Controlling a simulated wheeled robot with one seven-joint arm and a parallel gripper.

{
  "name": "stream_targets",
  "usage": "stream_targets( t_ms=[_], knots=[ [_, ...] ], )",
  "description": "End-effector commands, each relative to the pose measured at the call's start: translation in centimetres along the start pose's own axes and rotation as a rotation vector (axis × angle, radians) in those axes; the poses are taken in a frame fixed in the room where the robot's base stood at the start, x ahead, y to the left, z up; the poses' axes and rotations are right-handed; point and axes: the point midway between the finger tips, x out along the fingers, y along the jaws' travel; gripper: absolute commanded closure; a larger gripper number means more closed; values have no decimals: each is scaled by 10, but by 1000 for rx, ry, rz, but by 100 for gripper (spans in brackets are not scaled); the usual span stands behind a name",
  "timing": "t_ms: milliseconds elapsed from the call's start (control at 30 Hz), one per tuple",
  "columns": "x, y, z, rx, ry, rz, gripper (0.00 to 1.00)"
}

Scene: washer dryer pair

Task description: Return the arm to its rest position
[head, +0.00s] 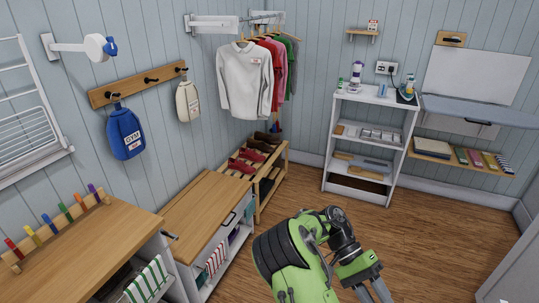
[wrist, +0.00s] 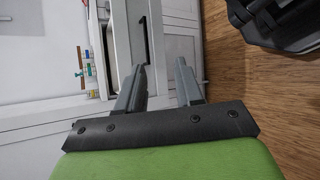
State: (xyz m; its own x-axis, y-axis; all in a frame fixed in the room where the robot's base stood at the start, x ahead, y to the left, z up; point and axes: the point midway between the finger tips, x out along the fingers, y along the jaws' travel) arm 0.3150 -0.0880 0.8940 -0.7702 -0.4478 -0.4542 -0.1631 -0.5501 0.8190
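My green and black arm (head: 290,255) reaches up from the bottom of the head view, bent at a dark joint. My gripper (head: 377,293) points down over the wooden floor at the lower edge of that view. In the wrist view, my gripper (wrist: 160,77) shows two grey fingers spread apart with nothing between them. The fingers appear clear of any surface.
A wood-topped cabinet (head: 200,210) and a counter (head: 85,250) line the left wall. A shoe rack (head: 270,188) stands at the back, with clothes hanging above. A white shelf (head: 340,120) and folding board (head: 480,108) are at right. The floor (head: 430,235) right of my arm is clear.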

Motion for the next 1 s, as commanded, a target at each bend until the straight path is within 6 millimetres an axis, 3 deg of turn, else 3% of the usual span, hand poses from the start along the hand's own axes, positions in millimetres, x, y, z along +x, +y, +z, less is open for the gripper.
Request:
stream_targets(
  t_ms=[33, 267, 600, 800, 1000],
  knots=[
    [-4, 18, 10, -45, 7, -88, 64],
    [-17, 70, 53, -256, 173, -459, 64],
    [-41, 137, 147, -402, 692, -875, 64],
    [-44, 159, 204, -387, 1042, -976, 64],
    [-43, 161, 225, -367, 1186, -988, 64]
  ],
)
